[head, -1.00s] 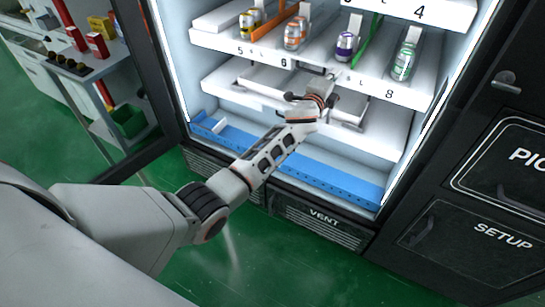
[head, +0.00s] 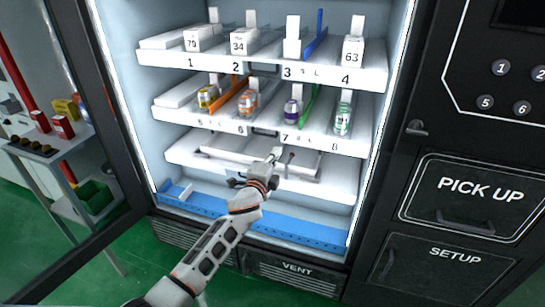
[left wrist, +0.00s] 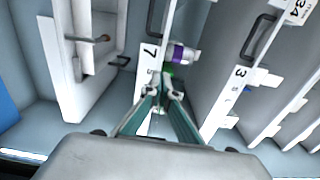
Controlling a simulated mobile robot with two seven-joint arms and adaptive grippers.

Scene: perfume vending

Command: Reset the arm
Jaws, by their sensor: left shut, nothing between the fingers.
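My left arm reaches into the open vending cabinet in the head view. My left gripper (head: 275,155) is shut and empty, in front of the lowest white shelf (head: 325,188) and below the row numbered 5 to 8. It also shows in the left wrist view (left wrist: 163,92), its fingertips close together near the label 7. My right gripper is in neither view.
The middle shelf holds several bottles, including a green one (head: 343,118). The top shelf holds white boxes, one marked 63 (head: 352,52). A blue strip (head: 290,233) lines the cabinet bottom. The open door (head: 110,120) stands left, the PICK UP panel (head: 480,190) right.

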